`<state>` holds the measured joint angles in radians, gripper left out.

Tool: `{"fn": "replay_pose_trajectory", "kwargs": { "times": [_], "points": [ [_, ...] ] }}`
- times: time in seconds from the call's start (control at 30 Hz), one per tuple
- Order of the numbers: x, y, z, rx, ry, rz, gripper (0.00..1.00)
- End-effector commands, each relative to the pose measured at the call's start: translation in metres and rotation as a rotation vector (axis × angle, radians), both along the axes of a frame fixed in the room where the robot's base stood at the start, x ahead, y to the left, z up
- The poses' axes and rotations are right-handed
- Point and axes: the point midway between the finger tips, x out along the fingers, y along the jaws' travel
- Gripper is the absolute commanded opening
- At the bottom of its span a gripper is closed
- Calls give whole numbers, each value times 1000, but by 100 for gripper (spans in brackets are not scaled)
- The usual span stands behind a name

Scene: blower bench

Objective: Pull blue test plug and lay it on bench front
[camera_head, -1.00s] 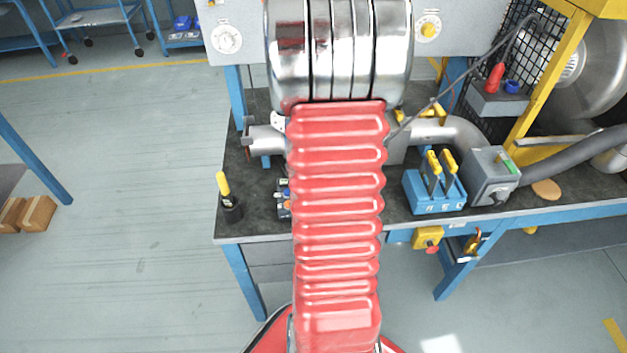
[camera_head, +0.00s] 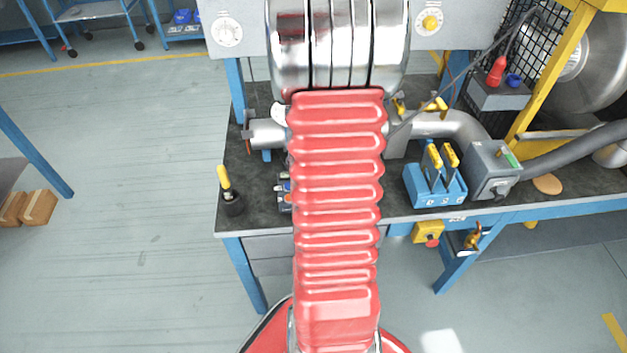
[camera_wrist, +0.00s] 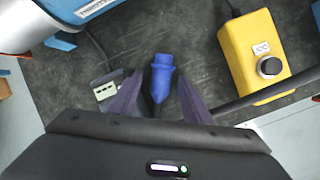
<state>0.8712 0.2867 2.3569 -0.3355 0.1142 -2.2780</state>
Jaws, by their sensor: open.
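In the wrist view a blue plug (camera_wrist: 161,78) with a tapered darker end lies between the two dark purple fingers of my gripper (camera_wrist: 159,84). The fingers stand apart on either side of it; I cannot tell whether either touches it. A grey block with pale marks (camera_wrist: 107,90) is beside the left finger. The bench (camera_head: 262,213) has a dark top and blue legs. In the head view my red-sleeved arm hides my gripper and the bench middle. A small blue piece (camera_head: 513,80) sits beside a red plug (camera_head: 496,71) on a grey box.
A yellow box with a black knob (camera_wrist: 258,52) stands to the right in the wrist view. A blue block with yellow handles (camera_head: 435,186) and a grey box (camera_head: 490,170) stand right of my arm. A black cup with a yellow-handled tool (camera_head: 231,203) is near the left front corner.

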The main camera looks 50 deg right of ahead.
Motion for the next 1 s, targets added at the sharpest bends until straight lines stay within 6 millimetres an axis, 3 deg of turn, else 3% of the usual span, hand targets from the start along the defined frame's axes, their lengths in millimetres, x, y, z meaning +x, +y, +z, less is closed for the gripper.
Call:
{"fn": "replay_pose_trajectory", "kwargs": {
  "times": [0.37,1.0],
  "points": [
    [-2,3,13,-2,-1,-1,45],
    [-16,24,72,-3,-1,0,45]
  ]
}}
